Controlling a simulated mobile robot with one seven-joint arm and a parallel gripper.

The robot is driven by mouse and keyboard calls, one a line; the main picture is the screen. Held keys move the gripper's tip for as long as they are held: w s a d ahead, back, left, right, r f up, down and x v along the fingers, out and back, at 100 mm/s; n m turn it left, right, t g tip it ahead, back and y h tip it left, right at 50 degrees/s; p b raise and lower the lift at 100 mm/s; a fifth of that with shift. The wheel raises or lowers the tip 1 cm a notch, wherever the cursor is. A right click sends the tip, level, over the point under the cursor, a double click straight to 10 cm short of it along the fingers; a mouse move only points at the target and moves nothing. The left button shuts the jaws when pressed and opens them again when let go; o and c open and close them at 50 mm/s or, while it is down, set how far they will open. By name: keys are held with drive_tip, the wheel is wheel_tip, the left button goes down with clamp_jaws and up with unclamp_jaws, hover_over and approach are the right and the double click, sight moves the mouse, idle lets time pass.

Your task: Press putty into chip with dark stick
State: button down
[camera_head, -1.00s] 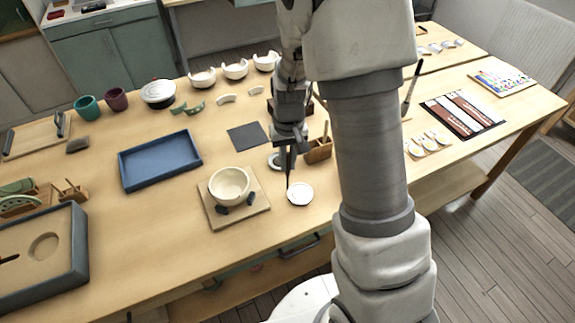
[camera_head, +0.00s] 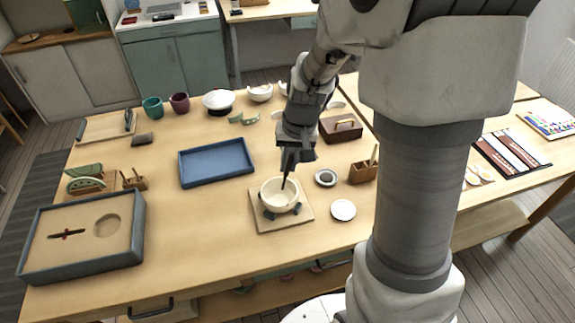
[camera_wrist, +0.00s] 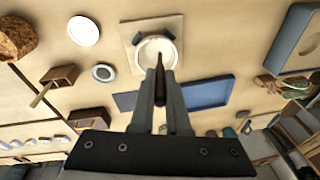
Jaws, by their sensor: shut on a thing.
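My gripper (camera_head: 291,157) is shut on a dark stick (camera_head: 285,181), which points down. It is over a cream bowl (camera_head: 279,195), with the stick's tip at or just above the bowl's opening. I cannot tell whether the tip touches the bowl. The bowl stands on a square board (camera_head: 262,224) with dark supports against its side. In the wrist view the stick (camera_wrist: 159,75) lies between the fingers and points toward the bowl (camera_wrist: 146,50). The chip and any putty in it are too small to make out.
A white dish (camera_head: 343,210) is right of the board. A small dish with dark contents (camera_head: 325,178) and a wooden holder (camera_head: 362,173) stand behind it. A blue tray (camera_head: 216,163) lies to the left. The table's front left holds a grey-rimmed sand box (camera_head: 136,232).

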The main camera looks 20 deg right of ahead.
wheel_tip(320, 180, down, 7)
drive_tip(key=b, duration=0.5)
idle(0.4)
drive_tip(key=shift+d+b, duration=0.2)
drive_tip(key=shift+b, duration=0.15)
drive_tip(key=shift+f, duration=0.2)
idle(1.1)
drive_tip(key=shift+r, duration=0.2)
idle(0.3)
drive_tip(key=shift+d+r, duration=0.1)
drive_tip(key=shift+d, duration=0.35)
drive_tip(key=shift+f+b, duration=0.35)
drive_tip(key=shift+b, duration=0.25)
idle(0.5)
drive_tip(key=shift+r, duration=0.3)
